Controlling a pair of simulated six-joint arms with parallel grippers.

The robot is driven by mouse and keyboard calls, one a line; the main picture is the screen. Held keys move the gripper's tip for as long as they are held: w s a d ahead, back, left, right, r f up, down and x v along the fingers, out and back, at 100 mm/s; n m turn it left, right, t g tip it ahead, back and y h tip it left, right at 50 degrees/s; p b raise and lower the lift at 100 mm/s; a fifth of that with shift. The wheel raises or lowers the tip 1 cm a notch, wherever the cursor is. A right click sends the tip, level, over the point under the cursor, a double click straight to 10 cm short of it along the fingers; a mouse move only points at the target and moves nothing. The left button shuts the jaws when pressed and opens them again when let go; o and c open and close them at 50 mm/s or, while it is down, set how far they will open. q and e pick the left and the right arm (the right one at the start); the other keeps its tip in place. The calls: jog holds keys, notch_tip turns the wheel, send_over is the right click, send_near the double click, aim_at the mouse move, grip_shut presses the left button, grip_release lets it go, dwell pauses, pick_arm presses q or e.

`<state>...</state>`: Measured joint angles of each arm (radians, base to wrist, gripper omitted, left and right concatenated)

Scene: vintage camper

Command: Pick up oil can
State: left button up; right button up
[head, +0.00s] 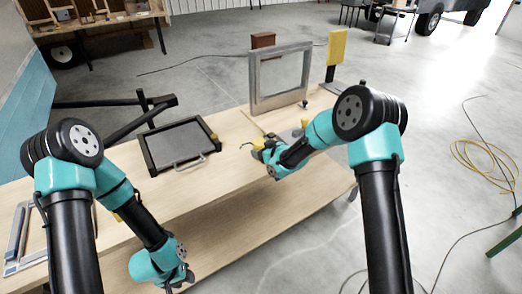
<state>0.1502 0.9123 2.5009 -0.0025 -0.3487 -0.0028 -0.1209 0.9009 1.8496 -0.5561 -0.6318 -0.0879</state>
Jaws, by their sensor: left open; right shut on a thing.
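A small yellow can with a thin curved spout, which looks like the oil can (257,143), is at my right gripper (264,152), over the right part of the wooden table. The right gripper is shut on it, though the gripper hides much of it. I cannot tell whether the can touches the table. My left gripper (182,281) is low at the table's front side, apart from the can. It is open, with its fingers hardly visible.
A black-framed grey panel (181,145) with a handle lies on the table (225,170). A metal window frame (254,85) stands upright at the back, near a brown box (263,40) and a yellow upright piece (337,46). Metal frame parts (15,246) lie at left.

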aim_at(262, 142)
jog(key=shift+r, duration=0.15)
jog(key=shift+r, duration=0.6)
notch_tip(262, 142, up, 2)
jog(key=shift+r, duration=0.1)
jog(key=s+a+r, duration=0.1)
jog(key=s, duration=1.5)
jog(key=shift+a+r, duration=0.2)
jog(key=shift+a, duration=0.15)
